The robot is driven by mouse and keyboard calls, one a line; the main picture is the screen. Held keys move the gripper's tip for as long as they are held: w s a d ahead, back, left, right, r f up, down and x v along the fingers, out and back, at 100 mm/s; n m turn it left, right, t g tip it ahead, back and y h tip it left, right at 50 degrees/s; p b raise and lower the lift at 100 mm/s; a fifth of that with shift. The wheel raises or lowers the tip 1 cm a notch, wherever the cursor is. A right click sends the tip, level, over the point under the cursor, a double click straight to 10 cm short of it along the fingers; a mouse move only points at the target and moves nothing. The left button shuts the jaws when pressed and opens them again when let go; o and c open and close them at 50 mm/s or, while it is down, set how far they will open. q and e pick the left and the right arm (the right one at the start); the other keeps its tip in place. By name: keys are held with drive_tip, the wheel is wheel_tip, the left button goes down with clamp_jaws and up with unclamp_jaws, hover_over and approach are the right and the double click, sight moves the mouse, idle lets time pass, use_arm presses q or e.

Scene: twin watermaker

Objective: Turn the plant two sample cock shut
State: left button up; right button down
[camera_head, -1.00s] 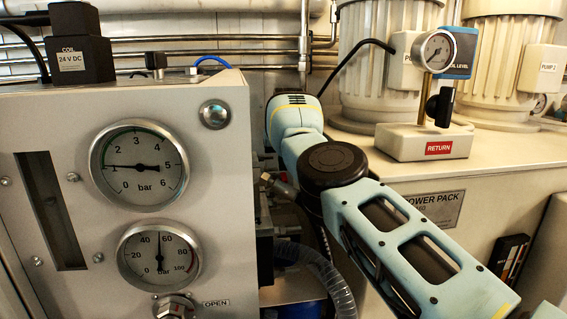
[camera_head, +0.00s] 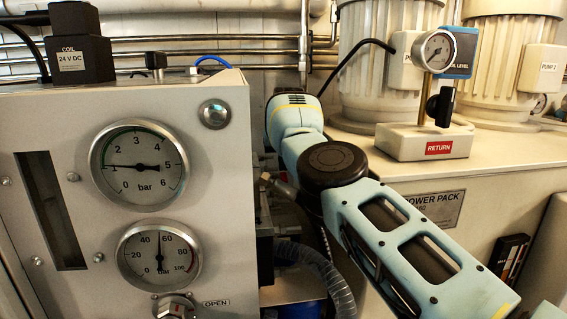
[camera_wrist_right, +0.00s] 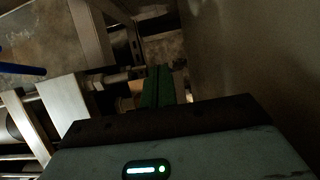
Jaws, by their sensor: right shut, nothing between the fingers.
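I cannot pick out the plant two sample cock for certain in either view. A small metal fitting (camera_head: 277,186) sticks out beside the right side of the grey gauge panel (camera_head: 215,175) in the head view, partly behind my right arm. My right arm reaches from the lower right to behind the panel's right edge, and its gripper is not clearly seen there. In the right wrist view my right gripper (camera_wrist_right: 157,88) shows green fingers close together, with nothing seen between them. They are near dim pipework and a pale round part (camera_wrist_right: 125,103). My left gripper is out of view.
The panel carries an upper gauge (camera_head: 139,166) and a lower gauge (camera_head: 159,256), with a knob (camera_head: 174,306) marked OPEN below. A ribbed hose (camera_head: 325,275) runs under my arm. The power pack (camera_head: 490,165) stands at right. The gap beside the panel is narrow.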

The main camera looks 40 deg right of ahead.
drive_tip(key=shift+r+b, duration=0.4)
drive_tip(key=shift+r, duration=0.4)
drive_tip(key=shift+r, duration=0.1)
